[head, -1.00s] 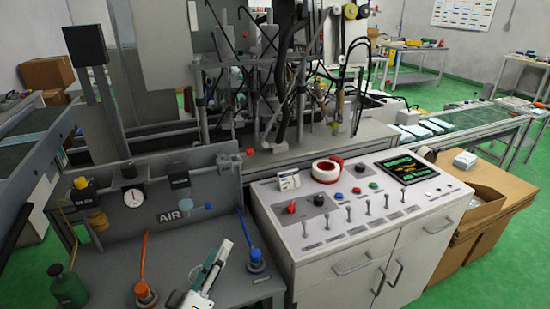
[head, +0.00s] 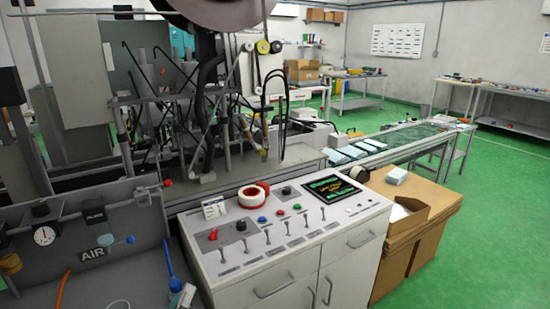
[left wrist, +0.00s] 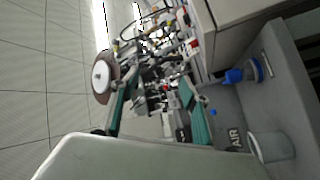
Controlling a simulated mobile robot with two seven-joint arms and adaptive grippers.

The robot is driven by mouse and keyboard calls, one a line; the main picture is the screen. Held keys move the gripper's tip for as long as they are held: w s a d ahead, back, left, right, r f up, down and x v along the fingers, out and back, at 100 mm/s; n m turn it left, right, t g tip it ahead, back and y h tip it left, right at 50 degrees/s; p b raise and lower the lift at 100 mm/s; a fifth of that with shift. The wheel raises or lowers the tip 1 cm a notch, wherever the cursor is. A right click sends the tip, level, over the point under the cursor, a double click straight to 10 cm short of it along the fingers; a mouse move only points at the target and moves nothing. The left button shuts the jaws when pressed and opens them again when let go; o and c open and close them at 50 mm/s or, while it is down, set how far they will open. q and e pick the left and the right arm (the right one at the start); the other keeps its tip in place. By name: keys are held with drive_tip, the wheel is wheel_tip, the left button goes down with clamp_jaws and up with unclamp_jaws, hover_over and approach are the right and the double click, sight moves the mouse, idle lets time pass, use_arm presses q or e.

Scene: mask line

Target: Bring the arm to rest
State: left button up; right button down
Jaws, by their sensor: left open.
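My left gripper (head: 181,292) shows only in small part at the bottom edge of the head view, as a white and teal shape beside the front left corner of the white control console (head: 285,240). In the left wrist view its two teal fingers stand well apart, and the gripper (left wrist: 157,88) is open with nothing held between them. The pale body of the gripper fills the bottom of that view. Most of my left arm is out of the head view. My right gripper is in neither view.
The grey air panel (head: 92,225) stands to the left of the console. Open green floor (head: 490,240) lies at the right.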

use_arm(q)
drive_tip(key=s+f+m+g, duration=0.4)
drive_tip(key=s+f+m, duration=0.2)
drive_tip(key=f, duration=0.6)
drive_tip(key=s+d+f+m+g, duration=0.1)
drive_tip(key=s+f+m+g, duration=0.4)
drive_tip(key=s+f, duration=0.5)
wheel_tip(320, 180, down, 3)
drive_tip(key=shift+s+d+r+m, duration=0.15)
drive_tip(key=shift+s+m, duration=0.25)
drive_tip(key=shift+m, duration=0.8)
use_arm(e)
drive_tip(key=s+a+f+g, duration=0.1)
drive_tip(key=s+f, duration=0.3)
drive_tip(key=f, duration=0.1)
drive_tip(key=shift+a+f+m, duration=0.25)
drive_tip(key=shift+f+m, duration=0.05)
